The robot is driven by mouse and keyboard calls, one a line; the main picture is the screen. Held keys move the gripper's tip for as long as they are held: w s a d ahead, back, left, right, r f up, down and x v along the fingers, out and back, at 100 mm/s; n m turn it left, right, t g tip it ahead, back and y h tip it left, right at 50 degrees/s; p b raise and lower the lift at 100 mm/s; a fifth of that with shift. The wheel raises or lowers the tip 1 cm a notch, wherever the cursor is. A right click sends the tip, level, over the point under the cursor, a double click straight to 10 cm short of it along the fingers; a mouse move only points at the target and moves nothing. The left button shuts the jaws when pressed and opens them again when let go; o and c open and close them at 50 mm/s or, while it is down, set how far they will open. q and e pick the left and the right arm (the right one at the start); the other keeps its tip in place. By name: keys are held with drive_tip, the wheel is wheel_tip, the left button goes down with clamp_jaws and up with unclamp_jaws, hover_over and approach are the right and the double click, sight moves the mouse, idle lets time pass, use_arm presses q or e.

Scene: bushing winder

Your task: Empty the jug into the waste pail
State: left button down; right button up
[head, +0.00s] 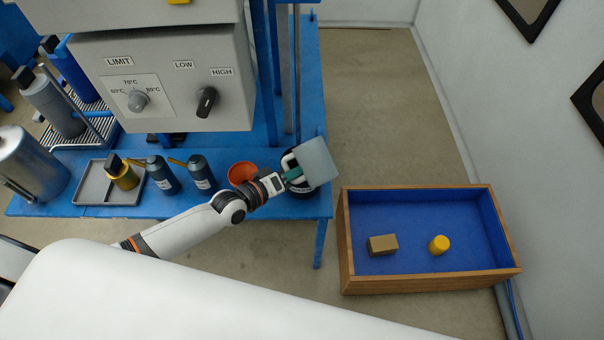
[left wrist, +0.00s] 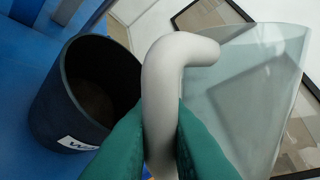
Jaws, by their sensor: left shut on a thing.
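The jug (head: 318,160) is a pale grey-blue, see-through vessel with a white handle. My left gripper (head: 292,176) is shut on that handle and holds the jug above the blue bench's right end. In the left wrist view the green fingers (left wrist: 160,135) clasp the white handle, with the jug's clear wall (left wrist: 245,85) to the right. The waste pail (left wrist: 92,95) is dark with a white label, its mouth open, left of the handle. In the head view the pail (head: 302,190) is mostly hidden under the jug and gripper. I cannot tell the jug's contents. My right gripper is out of view.
An orange bowl (head: 242,172) stands left of the pail. Dark bottles (head: 203,175), a yellow container (head: 124,178) and a grey tray (head: 93,187) sit further left. A control box (head: 165,80) overhangs the bench. A blue-lined wooden crate (head: 430,275) lies to the right.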

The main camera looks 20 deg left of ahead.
use_arm(q)
drive_tip(key=shift+w+a+f+m, duration=0.1)
drive_tip(key=shift+f+m, duration=0.1)
drive_tip(key=shift+m, duration=0.3)
drive_tip(key=m, duration=0.1)
drive_tip(key=w+a+r+m+t, duration=0.1)
drive_tip(key=m+t, duration=0.1)
drive_tip(key=m, duration=0.1)
drive_tip(key=shift+w+a+r+y, duration=0.15)
drive_tip(key=shift+r+y, duration=0.15)
drive_tip(key=shift+y, duration=0.1)
drive_tip(key=shift+a, duration=0.1)
